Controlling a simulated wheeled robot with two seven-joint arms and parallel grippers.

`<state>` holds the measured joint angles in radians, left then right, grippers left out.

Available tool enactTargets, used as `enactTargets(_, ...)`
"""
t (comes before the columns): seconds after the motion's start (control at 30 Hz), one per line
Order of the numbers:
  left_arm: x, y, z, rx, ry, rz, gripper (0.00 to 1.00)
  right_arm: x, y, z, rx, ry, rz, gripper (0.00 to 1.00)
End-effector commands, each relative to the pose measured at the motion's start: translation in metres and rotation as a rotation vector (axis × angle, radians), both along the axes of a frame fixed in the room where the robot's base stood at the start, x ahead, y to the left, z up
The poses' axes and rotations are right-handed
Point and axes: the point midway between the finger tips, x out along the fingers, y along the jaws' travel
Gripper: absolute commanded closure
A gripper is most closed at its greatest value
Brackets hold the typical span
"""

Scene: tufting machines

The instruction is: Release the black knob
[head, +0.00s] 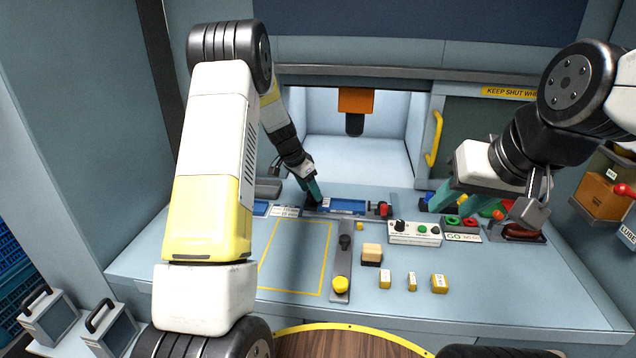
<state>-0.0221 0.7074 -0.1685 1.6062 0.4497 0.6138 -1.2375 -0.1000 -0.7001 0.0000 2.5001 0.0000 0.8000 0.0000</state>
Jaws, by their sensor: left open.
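I cannot tell which one the task means. My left gripper (314,193) is open and points down at the left end of the blue fixture, away from both. Its fingertips partly overlap, and what lies between them is hidden. My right gripper (458,200) has its teal fingers apart, above and right of the control box.
The blue fixture (345,206) has a red end piece. Several yellow blocks (439,283) and a wooden block (371,254) lie in front. A yellow outline (292,293) marks bare table. Behind are an open bay with an orange-black tool (355,108) and a yellow handle (434,138).

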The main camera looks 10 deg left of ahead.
Motion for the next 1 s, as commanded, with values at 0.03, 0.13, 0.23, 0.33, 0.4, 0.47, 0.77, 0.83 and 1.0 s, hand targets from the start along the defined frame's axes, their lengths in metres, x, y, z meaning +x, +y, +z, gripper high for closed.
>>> enactTargets(0.03, 0.0, 0.0, 0.0001, 0.0, 0.0, 0.0, 0.45, 0.0, 0.0, 0.0, 0.0, 0.0, 0.0, 0.64)
enactTargets(0.13, 0.0, -0.0001, 0.0001, 0.0, 0.0, 0.0, 0.45, 0.0, 0.0, 0.0, 0.0, 0.0, 0.0, 0.64)
enactTargets(0.23, -0.0001, -0.0001, 0.0002, 0.0, 0.0, 0.0, 0.64, 0.0, 0.0, 0.0, 0.0, 0.0, 0.0, 0.64)
enactTargets(0.33, -0.0001, -0.0001, 0.0002, 0.0, 0.0, 0.0, 0.84, 0.0, 0.0, 0.0, 0.0, 0.0, 0.0, 0.64)
enactTargets(0.4, -0.0001, -0.0001, 0.0003, 0.0, 0.0, 0.0, 0.98, 0.0, 0.0, 0.0, 0.0, 0.0, 0.0, 0.64)
enactTargets(0.47, -0.0001, -0.0001, 0.0003, 0.0, 0.0, 0.0, 1.0, 0.0, 0.0, 0.0, 0.0, 0.0, 0.0, 0.64)
enactTargets(0.77, -0.0006, -0.0006, 0.0002, 0.001, -0.001, 0.042, 1.0, 0.0, 0.0, 0.0, 0.0, 0.0, 0.0, 0.64)
enactTargets(0.83, -0.0012, -0.0012, 0.0001, 0.0, 0.001, 0.071, 1.0, 0.0, 0.0, 0.0, 0.0, 0.0, 0.0, 0.64)
enactTargets(1.0, -0.002, -0.0021, 0.0003, 0.001, 0.0, 0.182, 1.0, 0.0, 0.0, 0.0, 0.0, 0.0, 0.0, 0.64)
